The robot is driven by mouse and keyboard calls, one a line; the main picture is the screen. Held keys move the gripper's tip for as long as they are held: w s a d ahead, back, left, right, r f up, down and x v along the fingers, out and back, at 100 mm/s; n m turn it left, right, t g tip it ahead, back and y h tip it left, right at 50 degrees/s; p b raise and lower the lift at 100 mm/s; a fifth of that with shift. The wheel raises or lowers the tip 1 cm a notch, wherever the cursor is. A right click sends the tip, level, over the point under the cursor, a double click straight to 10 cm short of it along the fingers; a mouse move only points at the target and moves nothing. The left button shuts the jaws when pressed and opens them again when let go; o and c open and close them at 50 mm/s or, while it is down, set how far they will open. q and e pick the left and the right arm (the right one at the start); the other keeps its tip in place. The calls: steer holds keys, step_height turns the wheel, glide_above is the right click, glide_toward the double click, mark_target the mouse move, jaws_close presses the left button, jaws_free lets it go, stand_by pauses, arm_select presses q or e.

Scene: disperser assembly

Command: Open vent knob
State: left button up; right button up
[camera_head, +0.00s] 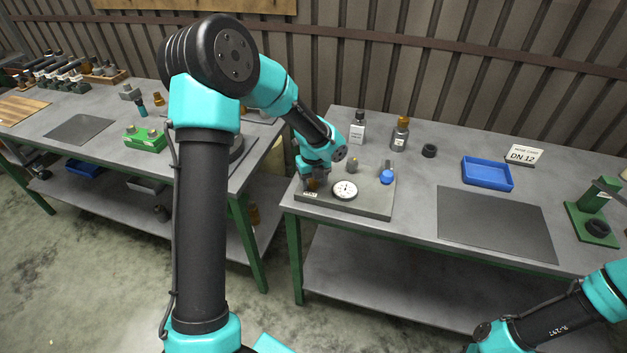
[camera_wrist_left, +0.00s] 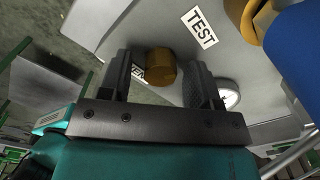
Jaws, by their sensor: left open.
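A brass-coloured faceted knob (camera_wrist_left: 162,67), likely the vent knob, stands between the two fingers of my left gripper (camera_wrist_left: 160,82) in the left wrist view. The fingers are apart, with a visible gap at the knob's left side; whether the right finger touches it I cannot tell. In the head view my left gripper (camera_head: 311,178) points down at the left end of the grey test plate (camera_head: 365,209), and largely hides the knob there. A white dial gauge (camera_head: 345,190) sits to the right. My right gripper is out of view; only its arm shows at the lower right.
A blue knob (camera_head: 387,177) stands on the plate's right side. A blue tray (camera_head: 487,173) and dark mat (camera_head: 497,222) lie farther right. A gap separates this table from the left table.

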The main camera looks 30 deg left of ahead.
arm_select(q)
steer(key=c, duration=0.9)
steer(key=shift+n, duration=0.5)
steer(key=n, duration=0.9)
steer(key=shift+n, duration=0.3)
steer(key=n, duration=0.5)
steer(key=shift+n, duration=0.3)
steer(key=n, duration=0.5)
steer(key=shift+n, duration=0.3)
